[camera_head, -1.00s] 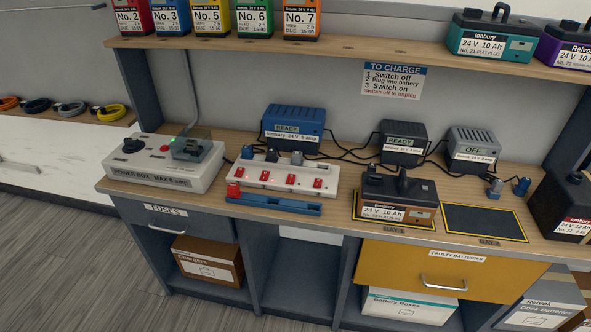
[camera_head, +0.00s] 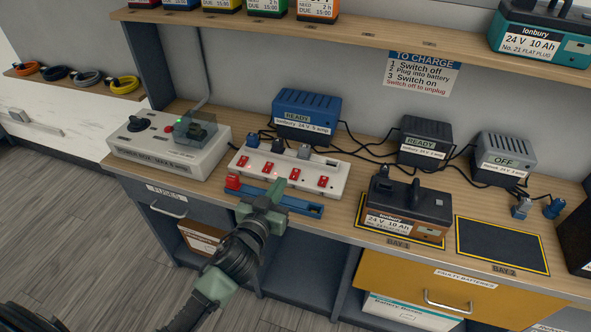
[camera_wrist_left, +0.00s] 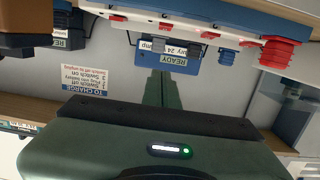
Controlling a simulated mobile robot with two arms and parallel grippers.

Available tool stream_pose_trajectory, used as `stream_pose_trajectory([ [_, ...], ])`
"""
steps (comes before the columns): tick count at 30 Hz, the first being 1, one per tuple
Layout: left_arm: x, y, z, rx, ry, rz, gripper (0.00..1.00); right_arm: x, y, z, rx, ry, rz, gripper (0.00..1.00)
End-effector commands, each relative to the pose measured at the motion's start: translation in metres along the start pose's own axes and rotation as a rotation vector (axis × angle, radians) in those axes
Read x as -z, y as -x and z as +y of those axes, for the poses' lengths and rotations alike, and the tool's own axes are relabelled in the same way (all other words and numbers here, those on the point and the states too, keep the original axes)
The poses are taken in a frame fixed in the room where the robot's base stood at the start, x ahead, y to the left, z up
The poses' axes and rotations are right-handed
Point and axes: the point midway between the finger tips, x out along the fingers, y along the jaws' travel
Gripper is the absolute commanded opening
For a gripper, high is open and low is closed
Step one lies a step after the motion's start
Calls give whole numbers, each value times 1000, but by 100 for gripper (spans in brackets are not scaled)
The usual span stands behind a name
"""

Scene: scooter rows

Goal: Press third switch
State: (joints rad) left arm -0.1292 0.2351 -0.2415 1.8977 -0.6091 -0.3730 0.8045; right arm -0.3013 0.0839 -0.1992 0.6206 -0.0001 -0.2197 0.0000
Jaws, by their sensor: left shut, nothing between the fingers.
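The white power strip (camera_head: 308,170) lies on the bench with a row of several red switches. The third switch from the left (camera_head: 294,174) is red and uncovered in the head view. My left gripper (camera_head: 276,189) is shut and empty, its tip at the strip's front edge, below and slightly left of the third switch. I cannot tell whether it touches the strip. In the left wrist view, the shut fingers (camera_wrist_left: 166,88) point toward the strip (camera_wrist_left: 190,28), which appears upside down. My right gripper is out of view.
A blue bar with a red end (camera_head: 232,181) lies in front of the strip. A grey power box (camera_head: 165,147) stands left of it. A dark battery (camera_head: 408,204) sits on Bay 1 at right. Chargers (camera_head: 306,115) and cables stand behind. Bay 2 (camera_head: 500,244) is empty.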

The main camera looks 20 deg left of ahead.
Motion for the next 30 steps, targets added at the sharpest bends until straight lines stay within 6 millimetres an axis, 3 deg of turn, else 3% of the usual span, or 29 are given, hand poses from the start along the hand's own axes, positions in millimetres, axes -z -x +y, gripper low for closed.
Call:
stream_pose_trajectory([
  [11, 1, -7, 0, 0, -1, 1, 0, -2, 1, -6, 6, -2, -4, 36],
  [26, 1, -101, 0, 0, -1, 0, 0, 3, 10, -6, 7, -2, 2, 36],
  [30, -25, -106, 1, 1, 1, -6, 0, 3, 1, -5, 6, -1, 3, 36],
])
